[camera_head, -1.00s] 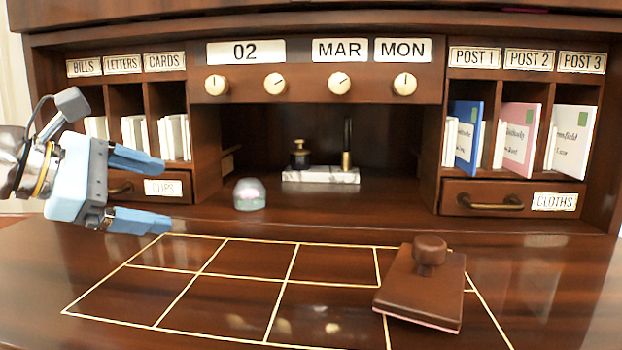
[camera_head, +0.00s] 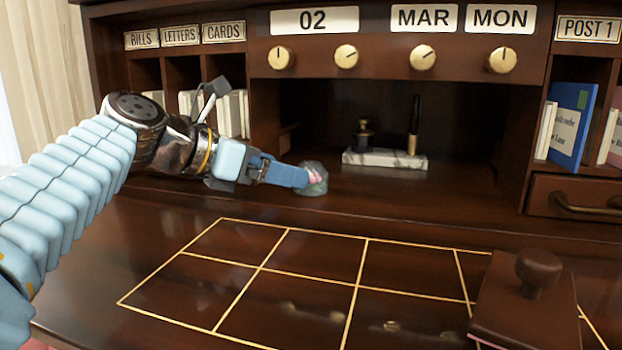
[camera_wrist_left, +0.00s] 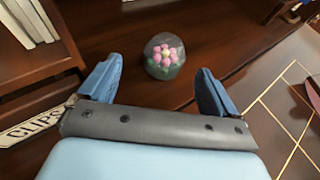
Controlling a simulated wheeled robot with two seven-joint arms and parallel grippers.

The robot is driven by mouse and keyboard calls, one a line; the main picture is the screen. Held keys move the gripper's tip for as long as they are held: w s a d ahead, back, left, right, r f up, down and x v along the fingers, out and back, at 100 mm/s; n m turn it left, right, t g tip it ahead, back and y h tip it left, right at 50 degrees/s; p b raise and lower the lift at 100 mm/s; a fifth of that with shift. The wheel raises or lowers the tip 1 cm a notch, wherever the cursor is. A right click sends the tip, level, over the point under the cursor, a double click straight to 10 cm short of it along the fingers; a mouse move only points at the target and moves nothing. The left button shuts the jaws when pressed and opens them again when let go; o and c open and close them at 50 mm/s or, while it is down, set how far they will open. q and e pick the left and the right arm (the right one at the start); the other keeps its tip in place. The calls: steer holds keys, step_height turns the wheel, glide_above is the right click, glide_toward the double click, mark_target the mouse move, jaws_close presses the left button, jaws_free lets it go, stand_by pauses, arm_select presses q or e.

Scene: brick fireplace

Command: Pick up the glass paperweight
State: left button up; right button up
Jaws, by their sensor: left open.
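The glass paperweight (camera_head: 316,180) is a small clear dome with a pink flower inside. It stands on the desk ledge in front of the dark central recess. In the left wrist view the paperweight (camera_wrist_left: 165,56) lies ahead of my left gripper (camera_wrist_left: 157,88), roughly midway between its two blue fingers and slightly beyond the tips. The fingers are apart with nothing between them. In the head view my left gripper (camera_head: 299,179) comes in from the left, and its fingers overlap the paperweight's left side. My right gripper is in neither view.
A pen stand (camera_head: 385,160) with an inkwell and pen sits back in the recess. A brown blotter (camera_head: 520,300) lies at the front right of the gold-lined grid (camera_head: 262,268). Pigeonholes with letters flank the recess. A CLIPS label (camera_wrist_left: 38,122) shows beside the gripper.

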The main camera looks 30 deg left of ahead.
arm_select(q)
steer(key=x, duration=0.4)
steer(key=shift+s+d, duration=0.2)
steer(key=shift+d, duration=0.15)
steer(key=shift+w+d+f, duration=0.15)
steer(key=shift+w+f, duration=0.05)
steer(key=shift+w, duration=0.25)
steer(key=c, duration=1.3)
steer(key=shift+c, duration=0.2)
steer(key=shift+r, duration=0.15)
steer(key=r, duration=0.4)
steer(key=shift+s+d, duration=0.2)
steer(key=shift+s, duration=0.1)
steer(key=s+d+r, duration=0.7)
steer(key=s+r, duration=0.1)
steer(key=s, duration=0.3)
steer(key=shift+d+r, duration=0.25)
steer(key=shift+r, duration=0.15)
